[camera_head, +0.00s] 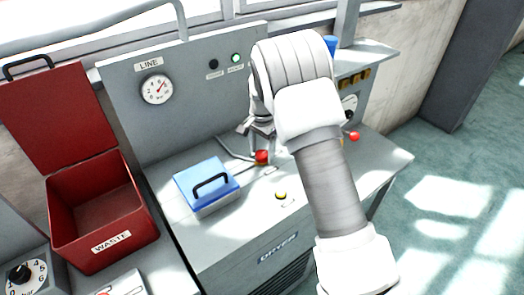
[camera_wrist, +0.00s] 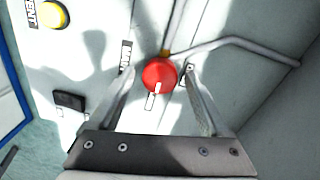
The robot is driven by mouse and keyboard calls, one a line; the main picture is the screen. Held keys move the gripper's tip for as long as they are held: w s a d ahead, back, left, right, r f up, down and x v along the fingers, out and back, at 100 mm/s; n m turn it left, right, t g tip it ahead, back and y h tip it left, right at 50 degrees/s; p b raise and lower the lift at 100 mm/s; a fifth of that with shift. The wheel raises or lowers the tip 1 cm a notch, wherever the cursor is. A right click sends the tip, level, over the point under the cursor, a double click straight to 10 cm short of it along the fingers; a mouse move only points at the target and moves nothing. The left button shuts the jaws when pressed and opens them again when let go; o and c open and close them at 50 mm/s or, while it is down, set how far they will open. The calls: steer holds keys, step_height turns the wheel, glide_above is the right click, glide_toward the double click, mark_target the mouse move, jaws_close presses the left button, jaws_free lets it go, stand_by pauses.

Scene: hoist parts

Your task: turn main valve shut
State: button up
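A red round valve knob (camera_head: 262,156) stands on the grey bench top, with a pipe running back from it. In the wrist view the knob (camera_wrist: 159,74) shows between my fingers, with a white pointer mark and small labels beside it that I cannot read. My gripper (camera_head: 256,127) points down just above the knob in the head view. Its two fingers (camera_wrist: 160,82) are apart, one on each side of the knob in the wrist view, with no clear contact. A second red knob (camera_head: 354,136) is at the right, past my arm.
A yellow button (camera_wrist: 53,15) labelled VENT is near the knob. A blue lidded box (camera_head: 207,183) with a black handle stands left of it. A LINE gauge (camera_head: 157,89) is on the back panel. An open red WASTE bin (camera_head: 103,215) is at the left.

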mark_target(262, 153)
step_height(262, 153, up, 17)
steer(key=p, duration=0.1)
steer(key=shift+r, duration=0.2)
stand_by(0.5)
